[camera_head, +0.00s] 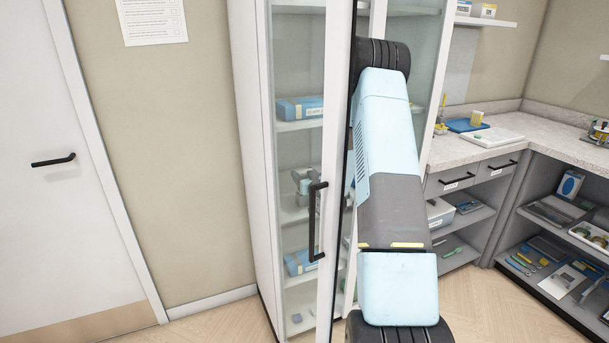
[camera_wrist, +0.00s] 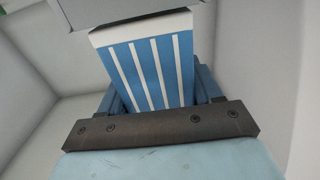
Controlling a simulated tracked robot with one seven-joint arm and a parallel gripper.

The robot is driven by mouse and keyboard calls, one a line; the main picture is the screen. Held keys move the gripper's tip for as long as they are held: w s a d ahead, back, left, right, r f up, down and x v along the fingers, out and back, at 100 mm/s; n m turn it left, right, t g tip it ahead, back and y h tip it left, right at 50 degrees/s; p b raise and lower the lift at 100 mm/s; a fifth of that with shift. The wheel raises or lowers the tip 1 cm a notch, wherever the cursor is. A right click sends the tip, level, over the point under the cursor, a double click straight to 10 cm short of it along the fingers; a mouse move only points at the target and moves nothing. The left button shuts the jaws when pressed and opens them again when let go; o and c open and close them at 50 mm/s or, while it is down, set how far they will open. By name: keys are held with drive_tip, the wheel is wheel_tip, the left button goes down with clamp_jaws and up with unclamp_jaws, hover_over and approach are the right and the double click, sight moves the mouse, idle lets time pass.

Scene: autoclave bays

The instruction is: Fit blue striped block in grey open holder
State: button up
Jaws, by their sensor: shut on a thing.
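A blue block with white stripes (camera_wrist: 152,72) is in the wrist view, its white end edge facing up in the picture. My gripper (camera_wrist: 158,92) is shut on the block, with a blue finger on each side of it. A grey piece (camera_wrist: 130,12) lies just beyond the block's far end at the top edge. It may be the grey open holder, but only part of it shows. I cannot tell whether the block touches it. In the head view my arm hides the gripper and block.
Pale walls (camera_wrist: 40,65) enclose the gripper closely in the wrist view. In the head view a tall glass-fronted cabinet (camera_head: 247,150) holds blue boxes (camera_head: 300,108) on its shelves. Its door has a black handle (camera_head: 316,222). A counter (camera_head: 560,143) stands at the right; open floor (camera_head: 215,325) lies in front.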

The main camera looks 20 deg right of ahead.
drive_tip(key=shift+f, duration=2.4)
idle(0.5)
drive_tip(key=o, duration=1.1)
drive_tip(key=shift+o, duration=0.2)
drive_tip(key=s, duration=1.3)
drive_tip(key=shift+s, duration=0.4)
